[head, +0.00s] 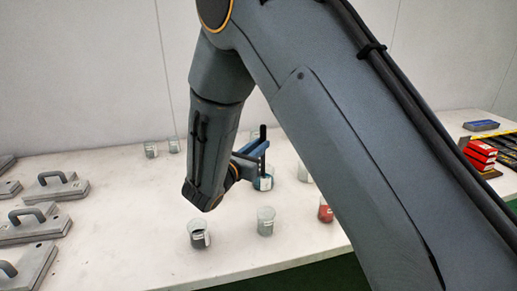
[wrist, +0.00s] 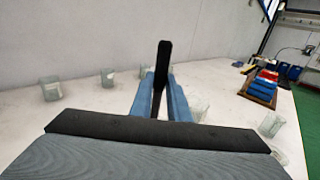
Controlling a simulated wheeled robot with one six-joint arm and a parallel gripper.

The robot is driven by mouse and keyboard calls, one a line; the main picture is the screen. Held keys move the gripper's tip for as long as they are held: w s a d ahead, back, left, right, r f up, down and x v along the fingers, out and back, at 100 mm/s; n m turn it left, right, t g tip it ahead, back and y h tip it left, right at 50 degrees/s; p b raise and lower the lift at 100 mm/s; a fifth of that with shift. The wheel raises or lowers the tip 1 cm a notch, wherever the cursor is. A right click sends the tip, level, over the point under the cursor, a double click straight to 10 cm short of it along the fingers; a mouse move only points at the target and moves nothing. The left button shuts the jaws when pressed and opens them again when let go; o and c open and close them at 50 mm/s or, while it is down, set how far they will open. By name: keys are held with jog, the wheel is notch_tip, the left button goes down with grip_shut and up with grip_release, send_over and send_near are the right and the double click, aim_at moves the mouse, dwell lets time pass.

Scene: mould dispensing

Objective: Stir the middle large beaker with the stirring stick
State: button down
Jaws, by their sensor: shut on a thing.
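My gripper (head: 258,161) has blue fingers and is shut on a black stirring stick (head: 263,134), which stands about upright. In the wrist view the stick (wrist: 161,68) rises between the two blue fingers of my gripper (wrist: 160,98). In the head view a glass beaker (head: 264,184) with a white label shows directly below the fingers. The stick's lower end is hidden, so I cannot tell whether it is inside this beaker. A beaker with dark contents (head: 199,237), a clear beaker (head: 266,222) and a beaker with red contents (head: 325,212) stand nearer the front edge.
Two small beakers (head: 150,150) (head: 173,145) stand at the back, and another (head: 303,173) is partly behind my arm. Grey handled blocks (head: 56,187) line the left side. Red boxes (head: 480,153) sit at the right. The white table (head: 120,235) is clear at front left.

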aim_at(262, 126)
jog(key=shift+r+p, duration=1.55)
jog(key=shift+r, duration=1.3)
jog(key=shift+r+p, duration=1.65)
jog(key=shift+r, duration=1.3)
